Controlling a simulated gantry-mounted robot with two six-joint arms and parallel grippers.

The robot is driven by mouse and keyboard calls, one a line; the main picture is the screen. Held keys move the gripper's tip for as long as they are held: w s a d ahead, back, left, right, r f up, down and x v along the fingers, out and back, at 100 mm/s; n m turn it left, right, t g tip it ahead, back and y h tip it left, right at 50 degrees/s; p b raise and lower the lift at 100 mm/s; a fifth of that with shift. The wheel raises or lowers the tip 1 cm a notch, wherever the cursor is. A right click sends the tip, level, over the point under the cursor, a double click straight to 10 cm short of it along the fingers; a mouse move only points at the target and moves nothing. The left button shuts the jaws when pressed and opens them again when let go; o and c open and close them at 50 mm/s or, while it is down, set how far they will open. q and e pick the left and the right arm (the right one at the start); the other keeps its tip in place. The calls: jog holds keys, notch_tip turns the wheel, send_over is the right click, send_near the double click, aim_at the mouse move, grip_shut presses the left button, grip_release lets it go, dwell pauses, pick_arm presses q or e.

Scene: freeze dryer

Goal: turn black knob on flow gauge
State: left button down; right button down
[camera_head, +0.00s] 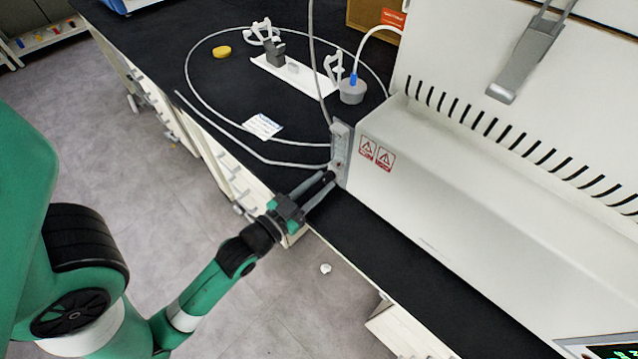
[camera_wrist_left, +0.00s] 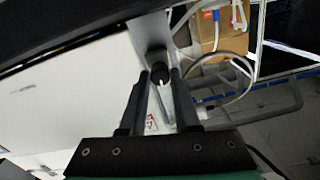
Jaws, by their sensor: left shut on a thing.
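The flow gauge (camera_head: 341,140) is a narrow grey upright block at the left end of the large white machine. My left gripper (camera_head: 329,180) reaches its lower part from the front left. In the left wrist view the black knob (camera_wrist_left: 160,72) lies between the two fingertips of my left gripper (camera_wrist_left: 161,80), which are shut on it. In the head view the fingers mostly hide the knob. My right gripper is in neither view.
The white machine (camera_head: 460,220) stands right of the gauge on the black bench top (camera_head: 150,50). A looped tube (camera_head: 187,65), a white tray (camera_head: 300,77), a yellow disc (camera_head: 221,51) and a label card (camera_head: 262,126) lie behind. Open floor (camera_head: 130,180) is at left.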

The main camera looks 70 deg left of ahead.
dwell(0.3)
pick_arm(q)
jog(key=m+p, duration=0.2)
jog(key=p, duration=0.1)
jog(key=shift+r+m, duration=0.2)
jog(key=shift+m, duration=0.2)
jog(key=m+p, duration=0.2)
jog(key=shift+m, duration=0.3)
jog(key=shift+f+m+p, duration=0.1)
jog(key=shift+m+p, duration=0.5)
jog(key=shift+m, duration=0.6)
jog(key=shift+f+m, duration=0.1)
jog(key=shift+m, duration=1.2)
jog(key=c, duration=0.6)
grip_release()
